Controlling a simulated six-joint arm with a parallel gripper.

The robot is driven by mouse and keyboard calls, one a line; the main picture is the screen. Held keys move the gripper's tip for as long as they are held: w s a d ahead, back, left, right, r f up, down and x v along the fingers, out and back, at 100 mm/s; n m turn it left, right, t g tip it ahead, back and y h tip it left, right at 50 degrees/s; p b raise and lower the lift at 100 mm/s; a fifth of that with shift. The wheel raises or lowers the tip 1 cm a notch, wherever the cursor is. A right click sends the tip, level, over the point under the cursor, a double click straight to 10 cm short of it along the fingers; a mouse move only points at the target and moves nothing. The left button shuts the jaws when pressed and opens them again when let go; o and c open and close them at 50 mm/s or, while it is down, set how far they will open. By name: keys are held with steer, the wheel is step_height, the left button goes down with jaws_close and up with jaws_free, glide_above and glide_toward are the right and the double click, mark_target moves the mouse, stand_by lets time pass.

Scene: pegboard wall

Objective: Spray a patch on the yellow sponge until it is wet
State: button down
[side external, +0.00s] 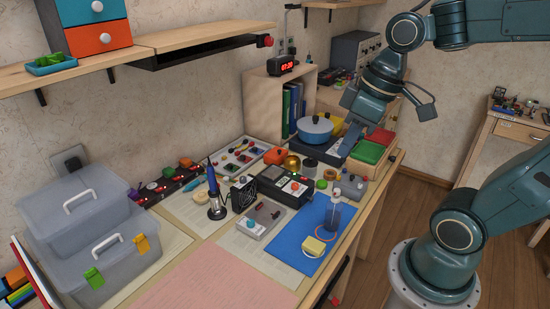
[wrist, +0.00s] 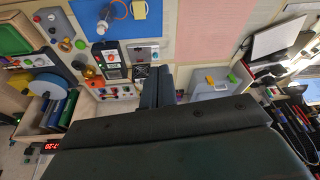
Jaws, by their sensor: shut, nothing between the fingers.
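The yellow sponge (side external: 314,247) lies on a blue mat (side external: 290,235) near the table's front edge. It also shows at the top of the wrist view (wrist: 140,10). A clear, greyish spray bottle (side external: 333,216) stands upright on the mat just behind the sponge, and it shows in the wrist view (wrist: 106,20). My gripper (side external: 346,142) is shut and empty, raised above the back right of the table beside the blue pot. Its dark fingers show in the wrist view (wrist: 159,85), apart from bottle and sponge. Any wet patch is too small to tell.
An orange ring (side external: 323,232) lies between bottle and sponge. A grey box with a knob (side external: 257,220) and a black meter (side external: 286,186) stand left of the mat. A blue pot (side external: 315,130) stands behind. A pink sheet (side external: 220,285) leaves free room at the front.

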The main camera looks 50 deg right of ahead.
steer(key=w, duration=0.2)
steer(key=n+g+y, duration=0.4)
steer(key=n+y, duration=0.3)
glide_above(337, 192)
step_height(337, 192, down, 9)
steer(key=shift+w+d+f+n+y, duration=0.1)
steer(key=shift+d+f+n+y, duration=0.15)
steer(key=shift+d, duration=0.25)
steer(key=shift+d+f+n+y, duration=0.15)
steer(key=shift+d+y, duration=0.1)
steer(key=shift+d, duration=0.2)
steer(key=shift+f, duration=0.15)
steer(key=shift+f, duration=4.2)
